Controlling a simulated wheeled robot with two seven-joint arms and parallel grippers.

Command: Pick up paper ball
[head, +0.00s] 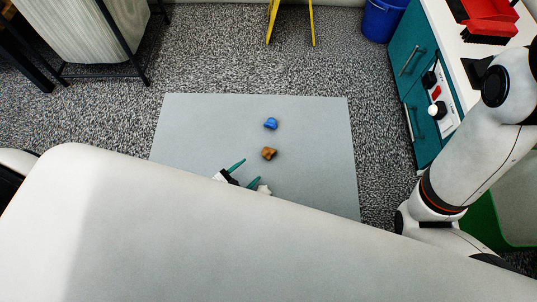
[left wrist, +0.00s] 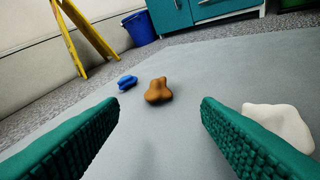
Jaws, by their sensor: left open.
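A white crumpled lump (left wrist: 282,122), which looks like the paper ball, lies on the grey mat (left wrist: 245,62) at the right of the left wrist view, just outside one finger. In the head view it shows as a small pale shape (head: 264,189) beside the fingers. My left gripper (head: 246,174) is open and empty, low over the mat; its two green ribbed fingers also show in the left wrist view (left wrist: 160,112). A brown lump (head: 268,153) lies ahead of the fingers, and a blue lump (head: 270,123) lies farther away. My right gripper is out of view.
A teal cabinet (head: 426,62) stands right of the mat, with a red brush (head: 488,27) on top. A blue bin (head: 382,20) and a yellow folding stand (head: 312,25) are at the back. A green-edged bin (head: 484,222) is at right. The mat's left part is clear.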

